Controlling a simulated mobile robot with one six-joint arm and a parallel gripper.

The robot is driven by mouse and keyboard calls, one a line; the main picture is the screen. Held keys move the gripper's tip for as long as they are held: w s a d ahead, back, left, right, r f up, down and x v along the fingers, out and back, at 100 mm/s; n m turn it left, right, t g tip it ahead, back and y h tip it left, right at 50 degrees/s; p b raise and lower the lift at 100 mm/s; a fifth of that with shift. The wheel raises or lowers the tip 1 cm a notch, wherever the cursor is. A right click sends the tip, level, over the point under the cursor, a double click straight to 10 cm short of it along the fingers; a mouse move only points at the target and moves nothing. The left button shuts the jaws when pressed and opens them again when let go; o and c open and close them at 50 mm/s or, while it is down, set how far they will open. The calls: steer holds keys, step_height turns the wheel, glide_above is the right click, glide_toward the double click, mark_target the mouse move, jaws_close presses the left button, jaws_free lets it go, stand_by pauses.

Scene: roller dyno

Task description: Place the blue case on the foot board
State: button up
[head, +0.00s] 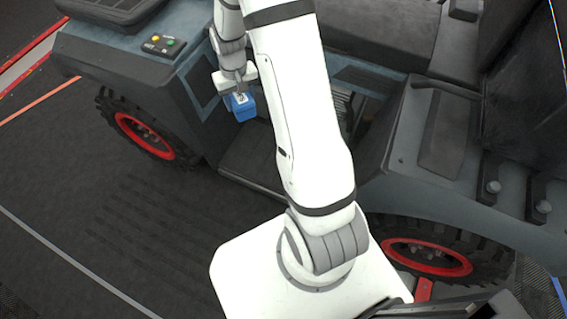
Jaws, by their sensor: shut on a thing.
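The blue case (243,108) hangs below my gripper (239,92), which is shut on its top. The case looks upright, in front of the vehicle's dark side opening. The foot board (262,160) is the dark flat step low in that opening, between the front and rear wheels. The case is above the foot board in the picture and appears apart from it; the exact height gap cannot be told. My arm hides part of the foot board and of the opening.
The front wheel (145,136) with its red rim is left of the foot board, and the rear wheel (428,257) is at lower right. A dash panel with buttons (164,43) is at upper left. The seat (385,38) is behind my arm. Open dark floor lies at lower left.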

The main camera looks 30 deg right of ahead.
steer(key=shift+w+a+f, duration=0.1)
steer(key=shift+a, duration=0.1)
steer(key=shift+f+b, duration=0.4)
steer(key=shift+b, duration=0.05)
steer(key=d+f+n+b, duration=0.4)
steer(key=f+n+b, duration=0.4)
steer(key=f+b, duration=0.7)
steer(key=w+d+f+n+b, duration=0.1)
steer(key=d+f+n+b, duration=0.4)
steer(key=f+n+b, duration=0.4)
steer(key=w+d+f+n+b, duration=0.1)
steer(key=d+f+n+b, duration=0.4)
steer(key=f+b, duration=1.6)
step_height(320, 180, down, 7)
steer(key=shift+r+n, duration=0.1)
steer(key=shift+n, duration=1.8)
